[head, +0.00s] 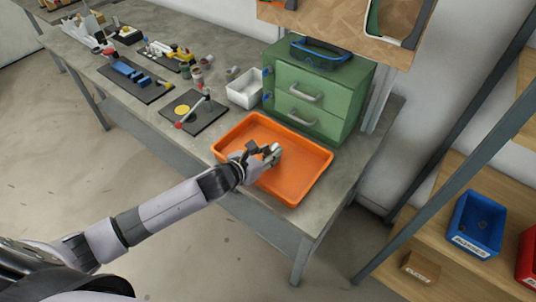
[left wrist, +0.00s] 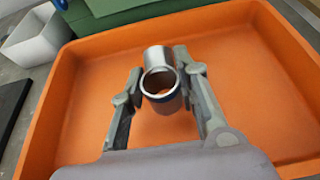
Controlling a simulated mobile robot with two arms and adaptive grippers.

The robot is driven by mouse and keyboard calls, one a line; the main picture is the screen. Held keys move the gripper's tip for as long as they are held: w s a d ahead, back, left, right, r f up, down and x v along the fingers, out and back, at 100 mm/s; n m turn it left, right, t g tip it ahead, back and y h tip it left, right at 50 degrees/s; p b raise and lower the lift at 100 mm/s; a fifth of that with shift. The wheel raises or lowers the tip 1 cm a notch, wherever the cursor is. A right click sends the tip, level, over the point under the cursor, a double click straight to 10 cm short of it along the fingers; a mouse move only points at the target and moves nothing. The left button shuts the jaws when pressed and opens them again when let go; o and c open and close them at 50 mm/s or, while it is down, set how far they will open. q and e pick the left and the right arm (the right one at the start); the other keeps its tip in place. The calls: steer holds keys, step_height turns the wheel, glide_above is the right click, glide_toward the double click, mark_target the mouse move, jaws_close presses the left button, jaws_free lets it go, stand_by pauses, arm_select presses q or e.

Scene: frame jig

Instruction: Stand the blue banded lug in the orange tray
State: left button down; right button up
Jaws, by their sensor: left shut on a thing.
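The orange tray (head: 316,150) lies on the workbench in front of the green drawer unit, and it fills most of the left wrist view (left wrist: 88,95). My left gripper (head: 266,156) reaches over the tray from the left. In the left wrist view, its two fingers (left wrist: 160,78) are shut on a silver hollow lug (left wrist: 158,57) with a dark bluish band at its near end. The lug is over the tray floor; I cannot tell whether it touches it. The rest of the tray looks empty. My right gripper does not show.
A white bin (head: 245,88) and a dark board (head: 195,115) with a yellow disc lie to the left. More parts and boards lie farther left. Shelves with a blue bin (head: 478,222) stand at right.

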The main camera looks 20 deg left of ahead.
arm_select(q)
steer(key=shift+f, duration=0.4)
steer(key=shift+f, duration=0.1)
steer(key=c, duration=1.2)
jaws_free()
steer(key=shift+s, duration=0.15)
steer(key=b+v, duration=0.1)
steer(key=v, duration=0.9)
steer(key=shift+s+a, duration=0.2)
steer(key=shift+s, duration=0.1)
steer(key=shift+s+a+r, duration=0.1)
steer(key=shift+s+r, duration=0.3)
steer(key=shift+r, duration=0.1)
